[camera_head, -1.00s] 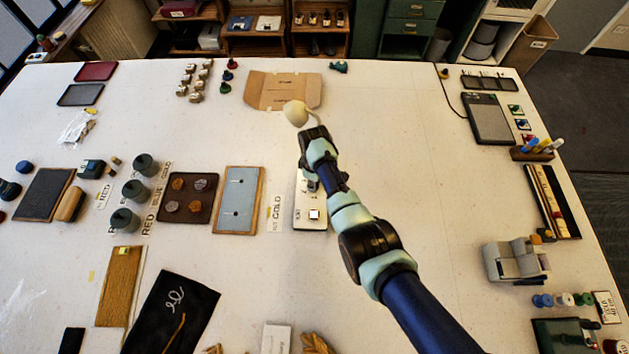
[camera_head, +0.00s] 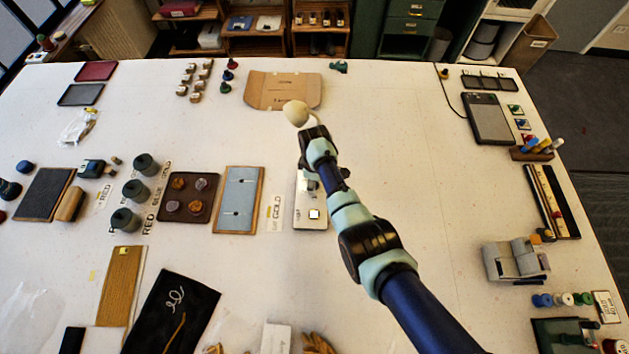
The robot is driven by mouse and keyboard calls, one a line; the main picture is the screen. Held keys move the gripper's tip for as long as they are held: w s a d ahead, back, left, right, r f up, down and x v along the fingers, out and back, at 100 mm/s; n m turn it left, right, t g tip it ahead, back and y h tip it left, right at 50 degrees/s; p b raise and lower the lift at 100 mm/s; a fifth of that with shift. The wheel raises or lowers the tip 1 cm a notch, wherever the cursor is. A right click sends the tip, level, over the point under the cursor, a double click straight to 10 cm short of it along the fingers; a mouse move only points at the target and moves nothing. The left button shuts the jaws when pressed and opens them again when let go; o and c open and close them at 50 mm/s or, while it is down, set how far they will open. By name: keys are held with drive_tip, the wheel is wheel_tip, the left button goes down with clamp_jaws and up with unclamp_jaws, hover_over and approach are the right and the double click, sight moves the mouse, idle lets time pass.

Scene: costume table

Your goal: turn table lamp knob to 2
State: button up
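The table lamp has a cream rounded head (camera_head: 296,113) on a thin curved neck and a pale flat base (camera_head: 311,220) in the middle of the table. A small light square with a dark border (camera_head: 314,214) shows on the base's near end. My arm reaches in from the lower right and covers much of the lamp's neck and base. My gripper (camera_head: 311,185) points down over the base, mostly hidden by my wrist. I cannot tell whether its fingers touch the knob or how they are set. The knob and its numbers cannot be made out.
Left of the lamp lie a GOLD label card (camera_head: 275,213), a blue-grey wood-framed board (camera_head: 238,200) and a brown tray (camera_head: 187,197) with several round pieces. A tan folder (camera_head: 284,91) lies behind the lamp.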

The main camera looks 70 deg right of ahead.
wheel_tip(320, 180, up, 12)
idle(0.6)
idle(0.5)
drive_tip(key=w+a+r+t+h+p, duration=0.1)
drive_tip(key=w+a+r+t+p, duration=0.1)
drive_tip(key=w+a+r, duration=0.35)
drive_tip(key=w+a+r+t+h+p, duration=0.1)
drive_tip(key=w+a+r+t+p, duration=0.15)
drive_tip(key=a, duration=0.55)
drive_tip(key=w+a+r+t+h+p, duration=0.1)
drive_tip(key=w+a+r+p, duration=0.1)
drive_tip(key=w+a+r, duration=0.3)
drive_tip(key=s+a+r+t+y+p, duration=0.1)
drive_tip(key=s+a+r+t+p, duration=0.1)
drive_tip(key=a+r, duration=0.7)
drive_tip(key=s+a+r+m+t+y+p, duration=0.1)
drive_tip(key=s+a+r+t, duration=0.3)
drive_tip(key=a+r, duration=0.5)
drive_tip(key=a+t+y+p, duration=0.1)
drive_tip(key=a, duration=0.4)
